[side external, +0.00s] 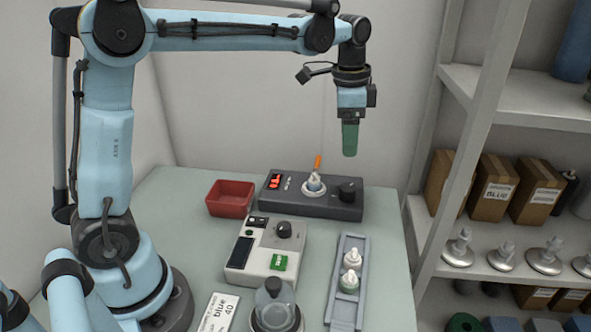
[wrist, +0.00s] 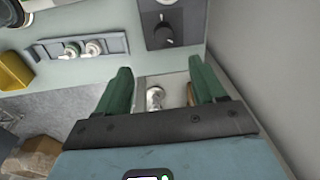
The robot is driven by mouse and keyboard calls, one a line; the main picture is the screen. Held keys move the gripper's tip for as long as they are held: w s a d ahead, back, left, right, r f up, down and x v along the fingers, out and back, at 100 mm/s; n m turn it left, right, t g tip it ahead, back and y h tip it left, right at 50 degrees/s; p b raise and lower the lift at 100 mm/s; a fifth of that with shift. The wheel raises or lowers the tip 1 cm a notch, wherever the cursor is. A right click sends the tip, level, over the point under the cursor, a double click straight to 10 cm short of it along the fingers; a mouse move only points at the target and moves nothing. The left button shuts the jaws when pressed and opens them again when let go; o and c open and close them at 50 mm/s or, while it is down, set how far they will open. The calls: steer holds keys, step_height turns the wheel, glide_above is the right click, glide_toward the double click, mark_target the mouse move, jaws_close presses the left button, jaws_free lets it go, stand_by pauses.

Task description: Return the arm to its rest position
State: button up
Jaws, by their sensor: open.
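My gripper (side external: 349,140) hangs pointing down in the side view, high above the right side of the table and clear of everything on it. In the wrist view my gripper (wrist: 162,78) has its two green fingers spread wide apart with nothing between them. My arm is raised, with its upper link reaching level across to the right. A small white-capped bottle (side external: 314,183) stands upright on the dark device (side external: 335,207), below and left of my gripper. An orange stick (side external: 317,162) shows just above that bottle.
A grey tray (side external: 345,314) holds two white-capped bottles. A red bin (side external: 231,198), a pale control box (side external: 262,262) and a dark-topped round item (side external: 275,308) stand on the table. Shelves (side external: 489,186) with boxes stand at the right. The air around my gripper is free.

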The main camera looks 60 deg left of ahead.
steer(key=s+f+n+t, duration=0.2)
steer(key=s+n+t, duration=0.1)
steer(key=s, duration=0.4)
steer(key=s+f+n+t, duration=0.2)
steer(key=s+n, duration=0.3)
steer(key=s, duration=0.3)
steer(key=shift+s+d+f+t, duration=0.3)
steer(key=shift+d+t, duration=0.15)
steer(key=shift+t, duration=0.05)
steer(key=shift+o, duration=2.1)
steer(key=shift+w+a+r, duration=0.1)
steer(key=shift+a+r, duration=0.05)
steer(key=shift+r, duration=0.05)
steer(key=shift+o, duration=0.8)
steer(key=w+a+r+m+g, duration=0.3)
steer(key=w+a+r+m, duration=0.1)
steer(key=a+r, duration=0.3)
steer(key=shift+w+a+r+g+y, duration=0.15)
steer(key=shift+w+r+g+y, duration=0.2)
steer(key=shift+r, duration=0.3)
steer(key=w+a+r+m+g, duration=0.25)
steer(key=a+r+m, duration=0.25)
steer(key=a, duration=0.3)
step_height(320, 180, down, 10)
steer(key=shift+s+g, duration=0.4)
steer(key=shift+s, duration=0.05)
